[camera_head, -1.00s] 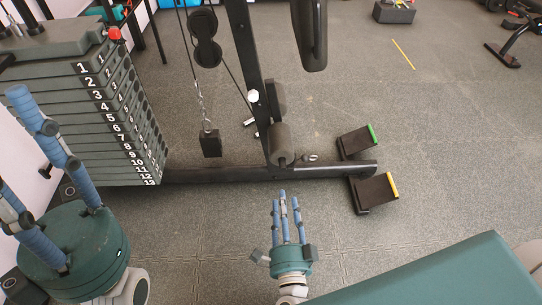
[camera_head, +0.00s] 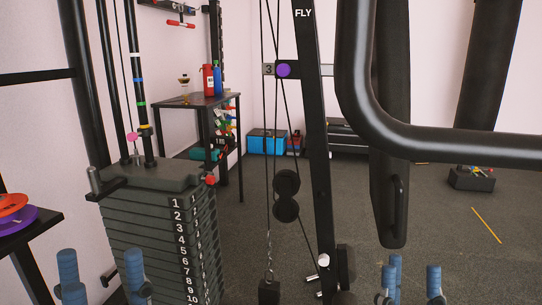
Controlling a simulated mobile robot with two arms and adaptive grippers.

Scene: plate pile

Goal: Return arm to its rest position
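My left gripper (camera_head: 100,270) shows at the bottom left, with blue fingers pointing up and spread well apart; it is open and nothing is seen between them. My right gripper (camera_head: 411,272) shows at the bottom right of centre, its blue fingers also apart and empty. The palms and arms of both are below the picture's edge. An orange plate (camera_head: 10,204) lies on a purple plate (camera_head: 38,218) on a dark stand (camera_head: 28,240) at the left edge, partly cut off and apart from my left gripper.
The numbered weight stack (camera_head: 140,235) stands between my grippers, left of centre. A black machine post (camera_head: 318,150) and a thick bent bar (camera_head: 400,130) rise ahead on the right. A table with bottles (camera_head: 208,80) is behind.

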